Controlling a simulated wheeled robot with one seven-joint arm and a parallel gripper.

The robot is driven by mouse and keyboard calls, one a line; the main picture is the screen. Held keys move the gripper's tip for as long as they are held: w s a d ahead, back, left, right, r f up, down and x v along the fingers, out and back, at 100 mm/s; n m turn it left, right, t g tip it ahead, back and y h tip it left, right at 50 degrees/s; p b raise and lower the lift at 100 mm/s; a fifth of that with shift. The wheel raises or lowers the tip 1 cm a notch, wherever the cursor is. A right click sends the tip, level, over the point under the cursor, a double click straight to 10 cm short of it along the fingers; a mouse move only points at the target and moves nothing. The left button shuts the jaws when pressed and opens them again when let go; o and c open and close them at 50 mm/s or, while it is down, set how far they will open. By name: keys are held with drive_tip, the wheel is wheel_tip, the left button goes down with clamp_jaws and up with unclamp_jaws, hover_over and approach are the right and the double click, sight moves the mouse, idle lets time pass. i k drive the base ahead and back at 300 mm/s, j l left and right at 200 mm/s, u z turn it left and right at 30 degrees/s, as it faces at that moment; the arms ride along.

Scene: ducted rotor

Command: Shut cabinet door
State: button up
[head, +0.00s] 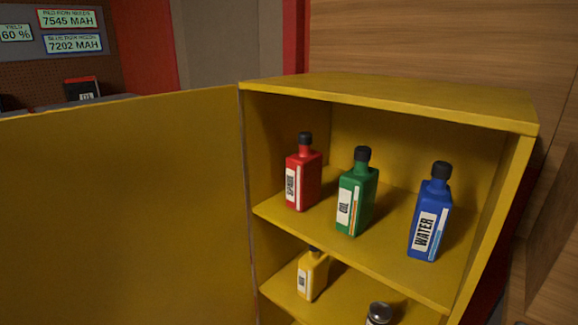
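The yellow cabinet (400,97) stands open at the right in the head view. Its yellow door (120,210) is swung wide open to the left, joined along the cabinet's left front edge. On the upper shelf (385,244) stand a red bottle (303,180), a green bottle labelled OIL (357,196) and a blue bottle labelled WATER (430,218). On the lower shelf (340,303) are a yellow bottle (312,277) and a dark-capped container (378,313), partly cut off by the frame. The door's free edge lies outside the picture. My gripper is not in view.
A wood-panelled wall (420,40) rises behind the cabinet. Signs (70,30) hang on a pegboard at the far upper left, above a grey surface with a dark red-topped container (82,89). The cabinet's lower part and the floor are out of view.

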sight(132, 211)
drive_tip(key=k+z, duration=0.1)
drive_tip(key=k, duration=0.55)
drive_tip(key=j+z, duration=0.1)
drive_tip(key=z, duration=0.25)
drive_tip(key=j+z, duration=0.1)
drive_tip(key=z, duration=0.3)
drive_tip(key=j+z, duration=0.15)
drive_tip(key=z, duration=0.2)
drive_tip(key=k+j, duration=0.1)
drive_tip(key=j, duration=0.65)
drive_tip(key=k+j, duration=0.1)
drive_tip(key=j, duration=1.45)
drive_tip(key=k+j, duration=0.15)
drive_tip(key=j, duration=0.65)
drive_tip(key=k+j, duration=0.1)
drive_tip(key=j, duration=0.65)
drive_tip(key=k+j, duration=0.1)
drive_tip(key=j, duration=0.65)
drive_tip(key=k+j, duration=0.1)
drive_tip(key=j, duration=0.7)
drive_tip(key=k+j+u, duration=0.1)
drive_tip(key=j+u, duration=0.15)
drive_tip(key=j, duration=0.45)
drive_tip(key=j+u, duration=0.2)
drive_tip(key=j, duration=0.45)
